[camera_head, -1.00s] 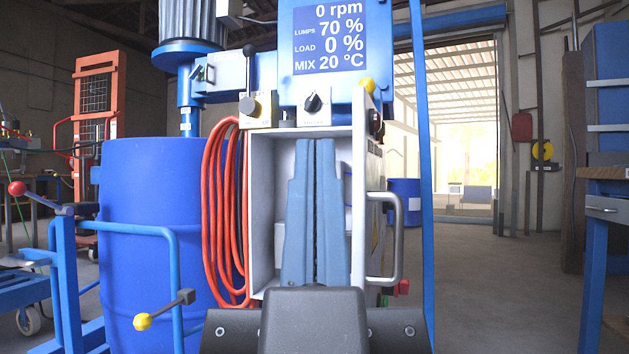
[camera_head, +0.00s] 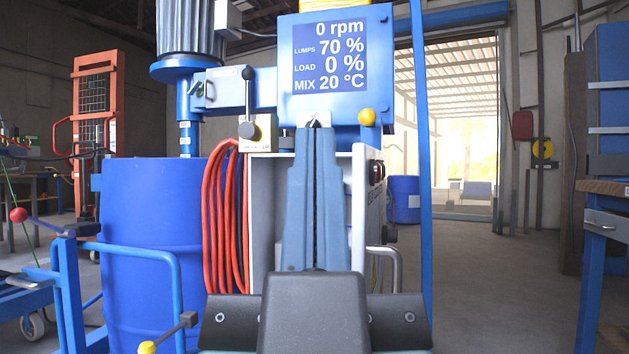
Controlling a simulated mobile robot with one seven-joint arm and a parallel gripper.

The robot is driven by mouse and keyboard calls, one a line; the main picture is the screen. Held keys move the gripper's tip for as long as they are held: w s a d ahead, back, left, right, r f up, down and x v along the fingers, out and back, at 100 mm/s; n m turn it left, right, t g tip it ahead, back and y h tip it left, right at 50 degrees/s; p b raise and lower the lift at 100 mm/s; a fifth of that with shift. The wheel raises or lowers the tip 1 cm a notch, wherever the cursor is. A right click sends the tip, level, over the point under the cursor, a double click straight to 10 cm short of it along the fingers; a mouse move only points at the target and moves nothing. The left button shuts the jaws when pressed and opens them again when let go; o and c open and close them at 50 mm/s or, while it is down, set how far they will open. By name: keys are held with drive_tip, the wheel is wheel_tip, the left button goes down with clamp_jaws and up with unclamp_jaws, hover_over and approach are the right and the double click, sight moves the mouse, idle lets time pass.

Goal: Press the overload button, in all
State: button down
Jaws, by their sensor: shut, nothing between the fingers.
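My gripper (camera_head: 314,124) is shut and empty, seen from behind. Its blue-grey fingers point up and away, in front of the open pale grey cabinet (camera_head: 263,215) of the mixer. The fingers cover most of the cabinet's inside, and the tips overlap the lower edge of the blue display box. I cannot make out an overload button; it may be hidden behind the fingers. The display (camera_head: 330,57) reads 0 rpm, lumps 70 %, load 0 %, mix 20 °C. A dark round control (camera_head: 377,172) sits on the cabinet's right side.
A lever with a dark knob (camera_head: 248,131) stands left of the fingertips. A coiled orange hose (camera_head: 226,215) hangs left of the cabinet, next to a large blue drum (camera_head: 150,245). A yellow knob (camera_head: 367,117) is to the right. Floor at right is free.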

wheel_tip(320, 180, up, 25)
drive_tip(key=p, duration=2.2)
drive_tip(key=shift+f, duration=0.15)
